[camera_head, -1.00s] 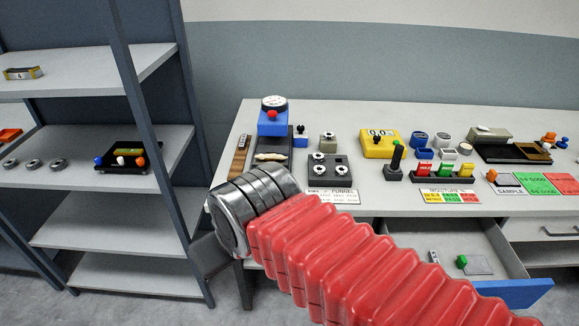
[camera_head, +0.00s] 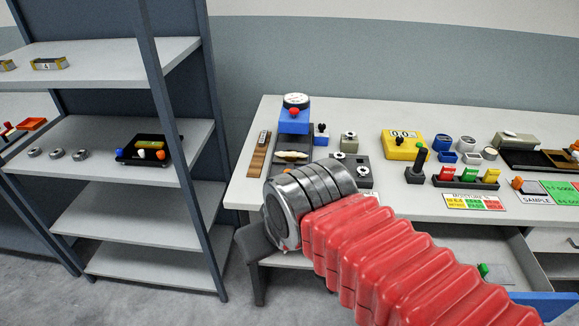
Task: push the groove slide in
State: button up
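I cannot tell for certain which part is the groove slide. A blue instrument (camera_head: 294,123) with a round dial and red knob stands at the bench's left end. Its dark base runs forward, with a pale tuft (camera_head: 291,156) lying on it. My arm's metal wrist and red bellows cross the front of the bench. A dark grey part of my gripper (camera_head: 257,250) shows below left of the wrist. Its fingertips are hidden, so I cannot see whether it is open. In the picture, the wrist covers the bench edge just below the tuft.
A wooden strip (camera_head: 259,156) lies left of the instrument. A grey knobbed block (camera_head: 357,172) is partly behind my wrist. A yellow meter (camera_head: 402,145) and joystick (camera_head: 417,165) stand to the right. An open drawer (camera_head: 500,252) juts out below. A shelf rack (camera_head: 95,207) stands left.

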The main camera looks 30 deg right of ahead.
aim_at(291, 162)
jog(key=u, duration=0.05)
jog(key=i, duration=1)
jog(key=z, duration=0.05)
